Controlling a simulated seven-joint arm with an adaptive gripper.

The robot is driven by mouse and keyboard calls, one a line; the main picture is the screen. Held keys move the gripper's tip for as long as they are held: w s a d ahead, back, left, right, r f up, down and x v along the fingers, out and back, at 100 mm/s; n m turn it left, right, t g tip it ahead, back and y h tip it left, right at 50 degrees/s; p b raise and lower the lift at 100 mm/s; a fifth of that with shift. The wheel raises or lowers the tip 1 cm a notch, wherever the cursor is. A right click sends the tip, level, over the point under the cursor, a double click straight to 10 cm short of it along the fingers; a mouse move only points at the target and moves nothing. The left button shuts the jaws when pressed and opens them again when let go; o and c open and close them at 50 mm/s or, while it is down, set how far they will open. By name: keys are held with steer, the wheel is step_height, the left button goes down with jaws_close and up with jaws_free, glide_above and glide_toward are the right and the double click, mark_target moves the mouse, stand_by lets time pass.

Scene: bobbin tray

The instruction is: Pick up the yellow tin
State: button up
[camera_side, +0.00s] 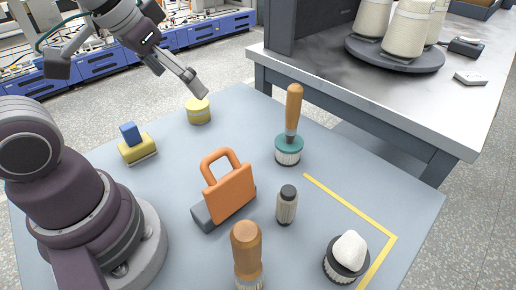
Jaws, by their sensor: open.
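The yellow tin (199,114) is a short round cylinder with a pale band around its side. It stands upright near the back edge of the blue-grey table. My gripper (127,79) is open and empty at the upper left, with its fingers spread wide. Its right finger ends just above the tin in the picture; I cannot tell the gap in depth. The tin is almost fully in view.
A yellow block with a blue top (138,148) sits left of the tin. A wooden-handled teal brush (289,147), an orange handled object (229,190), a dark-capped bottle (287,205), another wooden handle (246,250) and a dark pot with a white lump (347,258) stand nearer.

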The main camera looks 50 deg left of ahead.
steer(key=w+a+f+n+y, duration=0.1)
steer(key=w+a+f+n, duration=0.15)
steer(key=w+a, duration=0.35)
steer(key=n+g+y, duration=0.1)
steer(key=n+g, duration=0.1)
steer(key=n, duration=0.2)
glide_toward(196, 104)
steer(key=x, duration=1)
steer(key=shift+w+f, duration=0.15)
steer(key=shift+f, duration=0.15)
steer(key=c, duration=1.3)
